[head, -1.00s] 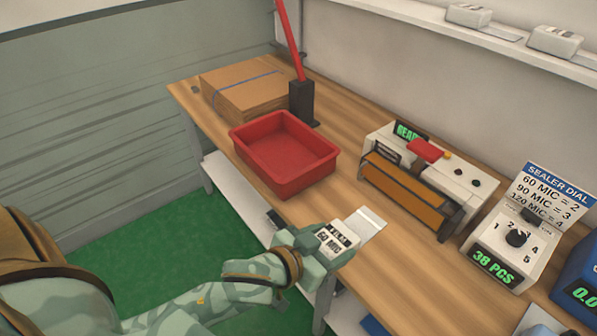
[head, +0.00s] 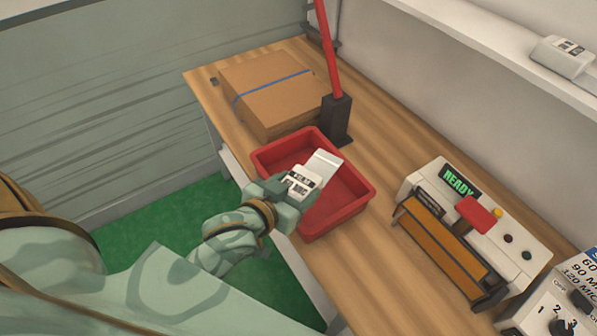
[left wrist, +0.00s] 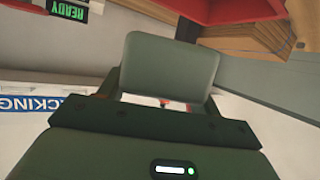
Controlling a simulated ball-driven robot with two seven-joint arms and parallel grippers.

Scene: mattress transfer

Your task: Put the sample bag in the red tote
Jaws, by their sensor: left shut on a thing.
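The sample bag (head: 323,166) is a pale flat sheet with a white end marked in black print, partly legible as "MIC". My left gripper (head: 291,189) is shut on that labelled end, at the near side of the red tote (head: 352,186). The bag points away from the gripper and overlaps the tote's open inside in the head view; its height over the floor of the tote is hard to tell. In the left wrist view a gripper finger (left wrist: 168,65) fills the middle, and the tote's red wall (left wrist: 235,10) shows at the top. The bag is not clear there. My right gripper is out of view.
A cardboard box (head: 268,90) with a blue strap stands behind the tote, beside a black stand (head: 337,119) with a red lever. A sealer (head: 470,235) reading READY is on the right. Bare wooden bench (head: 375,255) lies between tote and sealer.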

